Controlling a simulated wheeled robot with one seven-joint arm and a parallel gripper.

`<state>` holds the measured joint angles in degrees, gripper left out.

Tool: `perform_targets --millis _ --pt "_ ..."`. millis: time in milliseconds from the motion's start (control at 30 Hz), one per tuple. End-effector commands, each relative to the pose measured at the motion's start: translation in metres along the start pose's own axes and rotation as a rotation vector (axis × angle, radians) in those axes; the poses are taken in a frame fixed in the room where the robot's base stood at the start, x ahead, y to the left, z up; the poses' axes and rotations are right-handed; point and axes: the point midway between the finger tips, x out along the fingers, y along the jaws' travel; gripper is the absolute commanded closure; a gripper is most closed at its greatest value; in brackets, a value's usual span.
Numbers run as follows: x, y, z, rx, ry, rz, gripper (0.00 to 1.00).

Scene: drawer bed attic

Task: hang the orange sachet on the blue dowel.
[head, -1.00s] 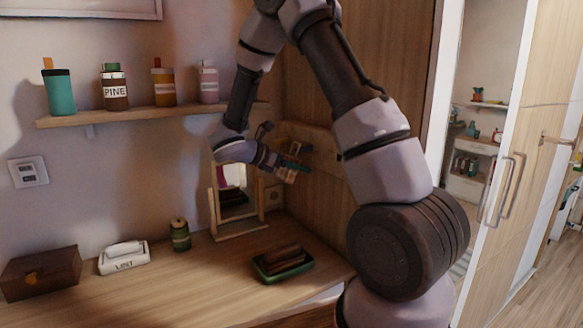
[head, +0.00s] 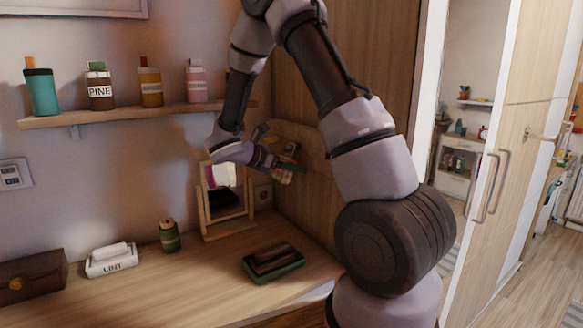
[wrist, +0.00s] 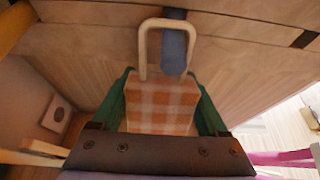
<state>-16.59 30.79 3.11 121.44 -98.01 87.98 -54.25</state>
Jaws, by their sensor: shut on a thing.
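The orange checked sachet (wrist: 160,105) is between the green fingers of my gripper (wrist: 165,122) in the wrist view. Its pale loop (wrist: 149,50) stands up from its top edge. The blue dowel (wrist: 173,52) shows within the loop's outline, and the top of the loop crosses the dowel. I cannot tell for certain whether the loop is around the dowel or only in front of it. In the head view, my gripper (head: 290,168) holds the sachet (head: 284,177) beside the wooden peg board (head: 312,143). I cannot make out the blue dowel there.
A yellowish peg (wrist: 14,25) and a dark peg (wrist: 304,39) flank the dowel. Below my arm, a mirror (head: 203,215) and a green tray (head: 275,273) stand on the desk. A shelf (head: 130,115) with several bottles is at the left. A wardrobe door (head: 500,190) is at the right.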

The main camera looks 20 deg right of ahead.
Motion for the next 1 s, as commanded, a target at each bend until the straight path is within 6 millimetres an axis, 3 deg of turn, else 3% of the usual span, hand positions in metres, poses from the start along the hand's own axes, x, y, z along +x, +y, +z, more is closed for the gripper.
perform_targets --millis 167,200,267,500,633,1000 --pt "0.001 -0.001 0.0 -0.001 0.0 -0.002 0.88" --pt "0.001 -0.001 0.0 -0.001 0.0 -0.002 0.19" --pt "0.001 -0.001 0.0 -0.001 0.0 -0.002 0.0" --pt "-0.001 0.0 0.0 -0.001 0.0 -0.001 0.0" --pt "-0.011 0.001 0.0 0.001 -0.001 0.002 0.0" --pt "-0.082 0.0 -0.001 0.0 0.001 0.002 0.0"
